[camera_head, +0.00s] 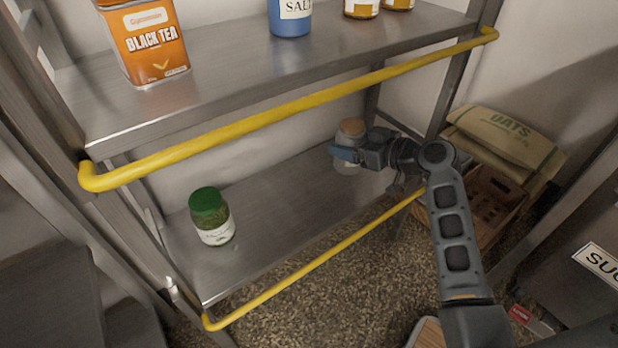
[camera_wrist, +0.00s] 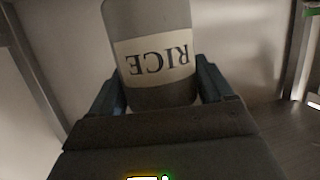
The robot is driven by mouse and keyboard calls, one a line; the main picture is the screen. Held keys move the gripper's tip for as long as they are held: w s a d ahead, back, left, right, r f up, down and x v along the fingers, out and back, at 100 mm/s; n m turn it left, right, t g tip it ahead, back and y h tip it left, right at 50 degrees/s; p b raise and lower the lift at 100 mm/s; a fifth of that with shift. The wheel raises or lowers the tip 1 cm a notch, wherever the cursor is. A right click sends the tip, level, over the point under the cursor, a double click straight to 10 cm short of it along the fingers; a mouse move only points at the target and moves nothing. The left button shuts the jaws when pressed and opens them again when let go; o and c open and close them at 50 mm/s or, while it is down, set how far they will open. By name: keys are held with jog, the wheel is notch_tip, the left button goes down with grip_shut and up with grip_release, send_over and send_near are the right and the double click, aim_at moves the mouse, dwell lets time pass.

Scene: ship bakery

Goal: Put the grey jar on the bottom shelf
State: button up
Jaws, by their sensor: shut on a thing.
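The gripper hides part of the jar in the head view. I cannot tell whether the jar's base touches the shelf.
A green-lidded jar (camera_head: 211,217) stands at the left of the bottom shelf. Yellow rails (camera_head: 300,275) run along both shelf fronts. The upper shelf (camera_head: 235,72) holds a black tea tin (camera_head: 150,45), a blue salt container (camera_head: 290,18) and other jars. An oats sack (camera_head: 508,135) lies at right.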

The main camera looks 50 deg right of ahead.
jog(key=shift+w+a+f+b, duration=0.6)
jog(key=shift+w+f, duration=0.8)
jog(key=shift+f, duration=0.15)
jog(key=shift+w+a+f+b, duration=0.65)
jog(key=shift+w+f, duration=0.7)
jog(key=shift+f, duration=0.2)
jog(key=shift+w+a+f+b, duration=0.6)
jog(key=shift+w+f, duration=0.8)
jog(key=shift+f, duration=0.15)
jog(key=shift+f, duration=0.2)
jog(key=o, duration=1.5)
jog(key=shift+c, duration=0.2)
jog(key=shift+r, duration=0.1)
